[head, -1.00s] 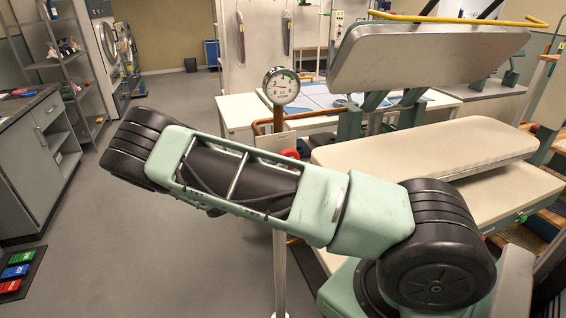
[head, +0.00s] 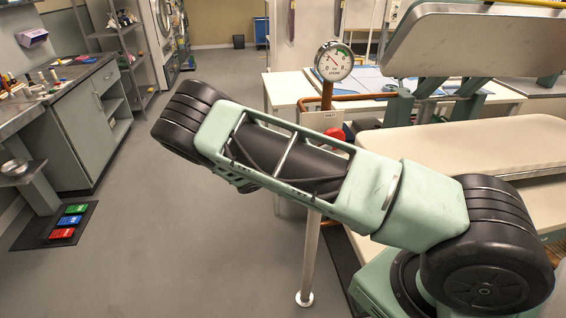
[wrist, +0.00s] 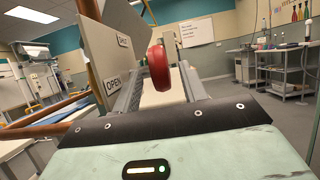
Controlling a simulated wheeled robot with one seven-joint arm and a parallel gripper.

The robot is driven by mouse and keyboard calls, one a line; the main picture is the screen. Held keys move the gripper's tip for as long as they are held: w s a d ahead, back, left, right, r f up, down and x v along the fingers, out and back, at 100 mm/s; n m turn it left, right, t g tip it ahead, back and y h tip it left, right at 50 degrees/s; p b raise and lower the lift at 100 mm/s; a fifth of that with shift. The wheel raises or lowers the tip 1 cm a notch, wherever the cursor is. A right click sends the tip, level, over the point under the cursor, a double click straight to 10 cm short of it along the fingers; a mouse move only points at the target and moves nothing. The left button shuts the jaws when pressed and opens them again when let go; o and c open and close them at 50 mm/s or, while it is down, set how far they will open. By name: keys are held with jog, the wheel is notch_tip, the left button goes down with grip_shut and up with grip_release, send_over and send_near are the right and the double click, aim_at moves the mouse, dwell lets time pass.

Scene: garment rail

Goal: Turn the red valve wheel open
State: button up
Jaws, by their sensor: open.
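The red valve wheel (wrist: 158,67) shows nearly edge-on in the middle of the wrist view, ahead of my gripper. In the head view only a bit of red wheel (head: 336,134) shows behind my arm, below the gauge. My gripper (wrist: 160,72) is open, with one grey finger on each side of the wheel's outline in the wrist view. Whether the wheel is between the fingers or beyond them I cannot tell. My gripper is hidden in the head view.
A round pressure gauge (head: 333,61) stands on a copper pipe by the wheel. A metal post (head: 311,262) stands on the floor below. A pressing machine with a cream board (head: 470,143) is at the right. A grey cabinet (head: 92,135) is at the left; the floor between is clear.

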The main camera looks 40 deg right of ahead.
jog(key=b+v, duration=0.4)
jog(key=v, duration=1)
jog(key=shift+a+b, duration=0.25)
jog(key=shift+b, duration=0.1)
jog(key=shift+d+f, duration=0.1)
